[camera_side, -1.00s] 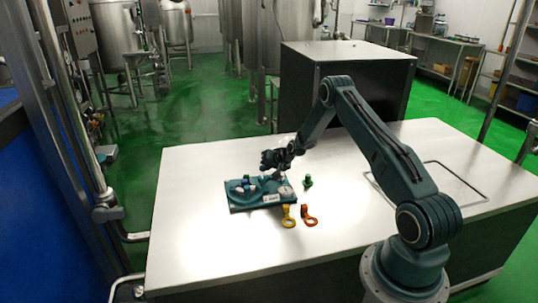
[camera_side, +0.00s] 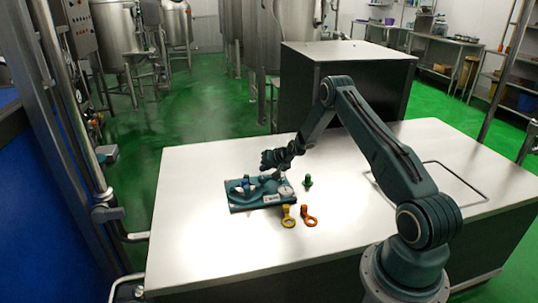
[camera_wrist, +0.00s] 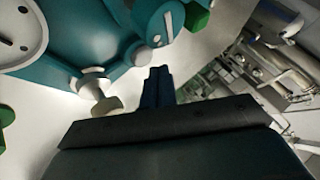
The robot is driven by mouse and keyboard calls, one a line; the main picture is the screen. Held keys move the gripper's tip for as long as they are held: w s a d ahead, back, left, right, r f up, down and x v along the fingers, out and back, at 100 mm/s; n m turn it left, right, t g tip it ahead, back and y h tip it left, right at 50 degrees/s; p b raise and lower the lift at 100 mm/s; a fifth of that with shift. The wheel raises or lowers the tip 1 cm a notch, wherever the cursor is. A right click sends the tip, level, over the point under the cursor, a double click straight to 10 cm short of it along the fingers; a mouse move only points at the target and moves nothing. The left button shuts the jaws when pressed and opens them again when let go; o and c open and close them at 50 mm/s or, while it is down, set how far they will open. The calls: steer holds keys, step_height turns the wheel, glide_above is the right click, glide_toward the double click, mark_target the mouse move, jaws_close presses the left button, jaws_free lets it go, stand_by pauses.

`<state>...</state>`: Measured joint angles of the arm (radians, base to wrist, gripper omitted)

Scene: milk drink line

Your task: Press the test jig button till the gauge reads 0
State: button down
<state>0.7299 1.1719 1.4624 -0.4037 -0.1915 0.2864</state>
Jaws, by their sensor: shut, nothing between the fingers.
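The test jig is a teal board (camera_side: 240,208) lying on the table, with a round white gauge (camera_side: 286,192) at its right end. In the wrist view the gauge (camera_wrist: 22,35) is cut off at the upper left; a short dark mark shows on it, but I cannot read a value. In the wrist view the gripper (camera_wrist: 158,74) is shut and empty. A pale knob (camera_wrist: 104,104) projects from the jig beside the fingers, apart from them in the picture. I cannot tell whether it is the button.
A green piece (camera_side: 308,182) stands right of the jig. A yellow ring-ended piece (camera_side: 288,217) and an orange one (camera_side: 309,217) lie in front of it. The table (camera_side: 200,245) is clear at the front left. A dark cabinet (camera_side: 345,85) stands behind.

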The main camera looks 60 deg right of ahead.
steer(key=shift+f, duration=0.9)
stand_by(1.8)
steer(key=shift+r, duration=0.85)
steer(key=shift+r, duration=0.1)
steer(key=shift+r, duration=2.45)
